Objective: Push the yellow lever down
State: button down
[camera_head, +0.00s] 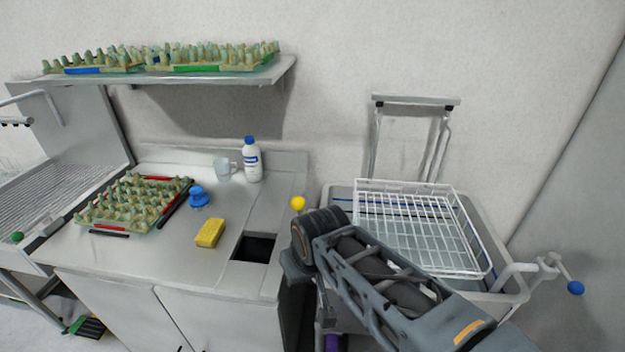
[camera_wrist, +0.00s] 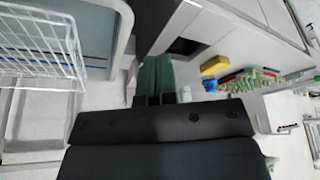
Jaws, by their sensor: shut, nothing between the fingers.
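A round yellow knob (camera_head: 298,203), which looks like the end of the yellow lever, shows in the head view between the counter and the sink unit. The lever's shaft is hidden behind my arm. In the head view my arm's wrist joint sits just below and right of the knob. My gripper's fingers are hard to make out there. In the wrist view my gripper (camera_wrist: 155,78) has its dark green fingers together, with nothing seen between them. They point toward the counter's front, near the dark square opening. The yellow knob cannot be made out in the wrist view.
A white wire basket (camera_head: 425,232) sits in the sink unit at right, near a blue-knobbed crank (camera_head: 574,288).

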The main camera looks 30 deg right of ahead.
jog(key=shift+s+a, duration=0.1)
jog(key=w+d+r+m+g+p, duration=0.1)
jog(key=w+d+r+m+p, duration=0.15)
jog(key=w+r, duration=0.6)
jog(key=w+d+r+m+g+y+p, duration=0.1)
jog(key=w+d+r+m, duration=0.1)
jog(key=w+d, duration=0.5)
jog(key=w+d+r+m+g+y, duration=0.1)
jog(key=w+d+r+m, duration=0.1)
jog(key=w+d, duration=0.5)
jog(key=w, duration=0.3)
jog(key=shift+w+r+g+p, duration=0.15)
jog(key=shift+r+g+p, duration=0.1)
jog(key=shift+g+p, duration=0.15)
jog(key=shift+f, duration=0.15)
jog(key=a+f, duration=0.4)
jog(key=f, duration=0.7)
jog(key=shift+s+a+f, duration=0.35)
jog(key=shift+s, duration=0.1)
